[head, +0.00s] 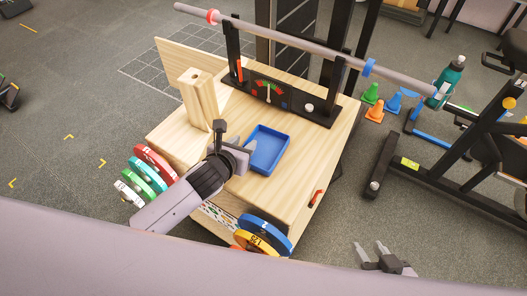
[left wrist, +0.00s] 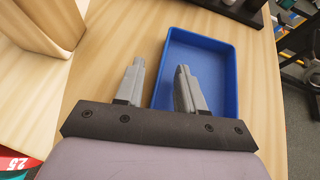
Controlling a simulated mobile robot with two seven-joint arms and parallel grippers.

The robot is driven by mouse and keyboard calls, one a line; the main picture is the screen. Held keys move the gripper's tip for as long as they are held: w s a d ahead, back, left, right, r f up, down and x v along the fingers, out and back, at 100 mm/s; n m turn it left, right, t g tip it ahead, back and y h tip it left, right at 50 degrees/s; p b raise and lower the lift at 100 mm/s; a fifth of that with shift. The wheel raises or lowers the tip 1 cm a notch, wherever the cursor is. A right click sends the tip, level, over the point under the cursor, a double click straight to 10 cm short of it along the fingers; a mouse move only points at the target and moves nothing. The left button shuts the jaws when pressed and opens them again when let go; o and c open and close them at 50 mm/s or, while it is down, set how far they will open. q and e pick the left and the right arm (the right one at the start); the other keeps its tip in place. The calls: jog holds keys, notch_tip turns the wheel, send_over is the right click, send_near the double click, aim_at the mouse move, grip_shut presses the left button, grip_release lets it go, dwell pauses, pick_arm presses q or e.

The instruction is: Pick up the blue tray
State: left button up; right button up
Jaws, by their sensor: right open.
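The blue tray (head: 283,159) is a shallow, empty rectangular tray lying flat on the wooden table top. My left gripper (head: 246,151) is at the tray's left edge. In the left wrist view, its two fingers (left wrist: 160,70) are apart. One finger is outside the tray's left wall and the other overlaps the inside of the tray (left wrist: 225,85); a gap shows on both sides of the wall. Whether the fingertips are below the rim is hard to tell. My right gripper (head: 372,250) is open and empty, well off the table at the lower right.
A wooden block post (head: 199,98) stands left of the tray. A gauge panel (head: 270,92) and a bar on uprights (head: 300,45) stand behind it. Coloured weight plates hang at the table's left (head: 150,165) and front (head: 265,232). The table top right of the tray is clear.

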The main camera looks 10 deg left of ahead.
pick_arm(q)
jog(key=shift+w+f, duration=0.25)
jog(key=shift+w, duration=0.25)
grip_shut()
jog(key=shift+r, duration=0.1)
